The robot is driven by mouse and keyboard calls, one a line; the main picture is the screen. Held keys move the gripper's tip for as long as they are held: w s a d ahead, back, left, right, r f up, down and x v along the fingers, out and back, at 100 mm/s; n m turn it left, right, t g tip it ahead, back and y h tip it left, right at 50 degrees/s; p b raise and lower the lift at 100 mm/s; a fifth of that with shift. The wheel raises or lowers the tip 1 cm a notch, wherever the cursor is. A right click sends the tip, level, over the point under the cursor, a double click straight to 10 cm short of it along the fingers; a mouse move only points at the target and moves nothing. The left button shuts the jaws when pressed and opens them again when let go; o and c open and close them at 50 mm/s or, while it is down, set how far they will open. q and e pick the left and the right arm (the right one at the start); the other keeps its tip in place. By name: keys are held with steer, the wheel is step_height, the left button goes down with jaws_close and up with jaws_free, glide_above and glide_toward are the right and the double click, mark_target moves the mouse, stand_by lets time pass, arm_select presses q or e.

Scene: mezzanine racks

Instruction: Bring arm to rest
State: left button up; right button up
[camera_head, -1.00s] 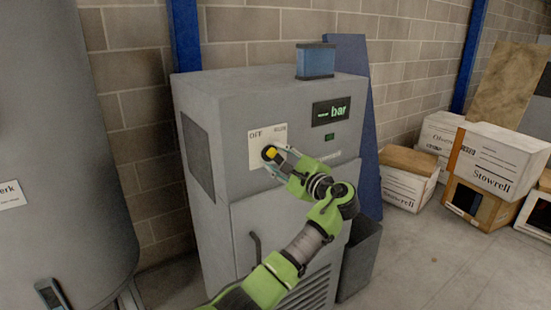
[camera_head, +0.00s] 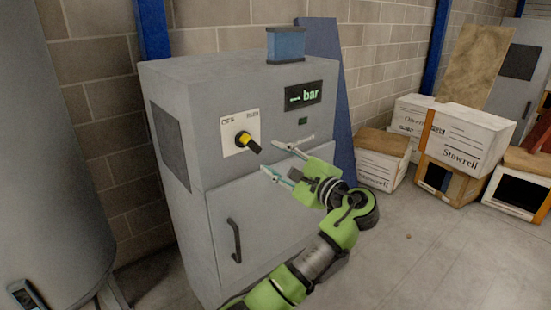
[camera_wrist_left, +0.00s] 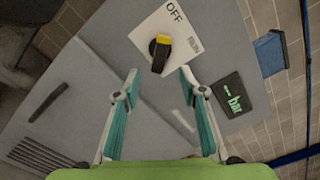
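My left gripper (camera_head: 286,162) is open and empty in the head view, in front of the grey cabinet (camera_head: 188,105) and to the lower right of its rotary switch. The switch is a black knob with a yellow tip (camera_head: 247,142) on a white plate (camera_head: 238,127) marked OFF at its upper left. My right gripper is not in view.
A lit display reading bar (camera_head: 303,95) and a blue block (camera_head: 285,45) are on the cabinet. A door handle (camera_head: 234,240) sits lower down. A large grey tank (camera_head: 60,150) stands at left. Cardboard boxes (camera_head: 465,140) stand at right; the floor before them is clear.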

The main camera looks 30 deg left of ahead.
arm_select(q)
steer(key=w+f+m+t+h, duration=0.1)
steer(key=w+f+m+h, duration=0.25)
steer(key=f, duration=1.35)
steer(key=s+d+f+h, duration=0.2)
steer(key=s+f+h, duration=0.1)
steer(key=f, duration=0.9)
steer(key=s+d+f+h, duration=0.1)
steer(key=s+f+h, duration=0.15)
steer(key=f, duration=1.05)
steer(key=s+d+f+n+g+h, duration=0.1)
steer(key=s+d+f+g+h, duration=0.1)
steer(key=s+f, duration=0.7)
steer(key=s+d+f+n+g+h, duration=0.1)
steer(key=s+f+h, duration=0.1)
steer(key=s+f, duration=0.7)
steer(key=s+d+f+n+g+h, duration=0.1)
steer(key=s+f+n, duration=0.2)
steer(key=s, duration=0.9)
steer(key=s+f+n+g+h, duration=0.1)
steer(key=s+f+n, duration=0.2)
steer(key=s+f, duration=0.6)
steer(key=s+d+f+n+g+h, duration=0.1)
steer(key=s+f+n, duration=0.3)
steer(key=s, duration=1.1)
step_height(320, 180, down, 2)
steer(key=shift+s+d+g+h, duration=0.3)
steer(key=shift+d+g, duration=0.05)
steer(key=shift+g, duration=0.15)
